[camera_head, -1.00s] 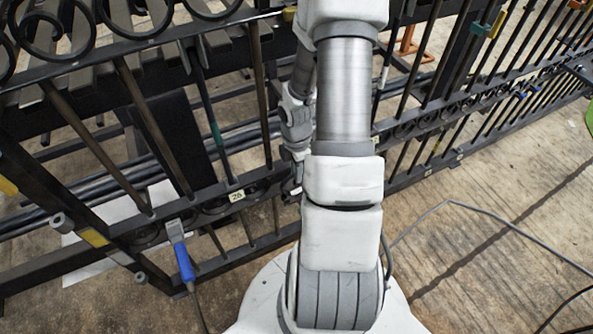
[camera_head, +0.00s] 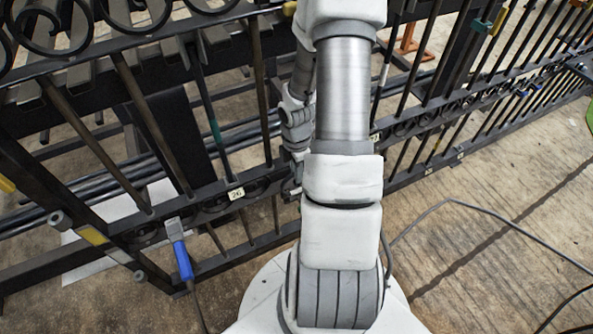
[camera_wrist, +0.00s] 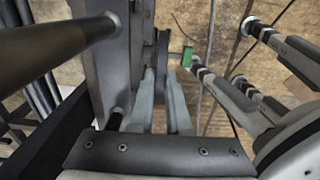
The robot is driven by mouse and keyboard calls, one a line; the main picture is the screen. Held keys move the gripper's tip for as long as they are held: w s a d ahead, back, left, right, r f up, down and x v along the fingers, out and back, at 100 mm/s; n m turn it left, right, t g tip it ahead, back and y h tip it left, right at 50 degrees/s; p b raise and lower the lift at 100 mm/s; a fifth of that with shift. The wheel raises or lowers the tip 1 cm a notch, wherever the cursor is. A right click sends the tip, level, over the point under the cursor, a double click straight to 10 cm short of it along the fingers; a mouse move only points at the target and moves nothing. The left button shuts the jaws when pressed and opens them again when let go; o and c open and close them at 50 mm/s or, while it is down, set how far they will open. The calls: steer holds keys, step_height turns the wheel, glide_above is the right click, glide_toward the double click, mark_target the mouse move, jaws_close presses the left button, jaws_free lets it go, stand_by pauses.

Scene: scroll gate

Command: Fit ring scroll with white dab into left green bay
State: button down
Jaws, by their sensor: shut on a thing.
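In the wrist view my gripper (camera_wrist: 164,78) has its two long grey fingers close together, shut on a dark, thin piece (camera_wrist: 163,46) at their tips. It looks like the ring scroll seen edge-on; its ring shape and white dab do not show. The piece is close beside a gate rail (camera_wrist: 112,70). A small green mark (camera_wrist: 187,55) shows just right of the fingertips. In the head view a green band (camera_head: 215,135) is on one gate bar. My arm hides the held piece there, and I cannot tell which opening is the left green bay.
The black gate (camera_head: 100,215) crosses the head view, with slanted bars and a row of scrolls. It carries a number tag (camera_head: 236,194) and a blue-handled clamp (camera_head: 183,262). Open floor (camera_head: 490,225) and a cable lie at right.

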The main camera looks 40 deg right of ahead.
steer(key=shift+f+b, duration=0.55)
steer(key=shift+f, duration=0.4)
stand_by(0.5)
steer(key=c, duration=0.8)
jaws_free()
step_height(320, 180, up, 8)
steer(key=p, duration=0.4)
steer(key=shift+f, duration=0.2)
